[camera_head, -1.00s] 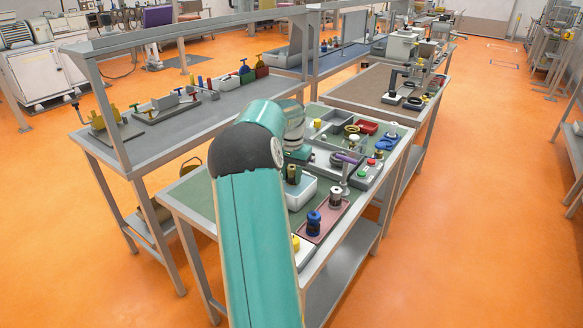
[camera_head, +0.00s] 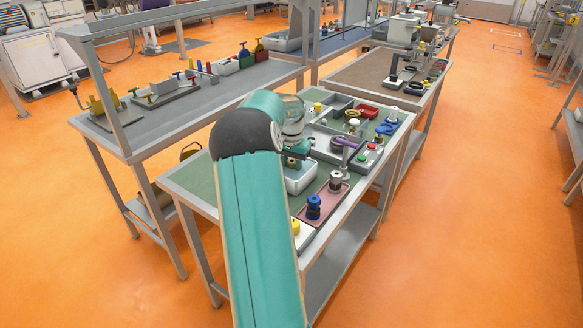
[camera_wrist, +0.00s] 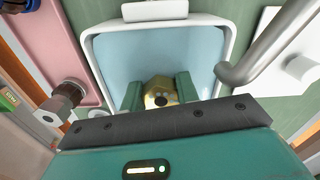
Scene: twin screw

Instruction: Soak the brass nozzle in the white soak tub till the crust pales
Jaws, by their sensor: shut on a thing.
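The white soak tub (camera_head: 300,184) stands on the green bench top. In the wrist view, its white rim (camera_wrist: 88,62) surrounds a pale blue interior. My gripper (camera_wrist: 158,92) is shut on the brass nozzle (camera_wrist: 160,84), with one green finger on each side of it. The nozzle shows a yellow, faceted end with a dark hole, within the tub's outline. In the head view, my gripper (camera_head: 293,161) is low over the tub, and the nozzle is mostly hidden. I cannot tell how deep the nozzle sits or how pale its crust is.
A pink tray (camera_head: 322,202) with a blue-topped part (camera_head: 313,207) and a grey-brown part (camera_head: 335,181) lies beside the tub. A bent grey pipe (camera_wrist: 262,50) rises close to the tub's rim. A button box (camera_head: 368,156) stands farther right.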

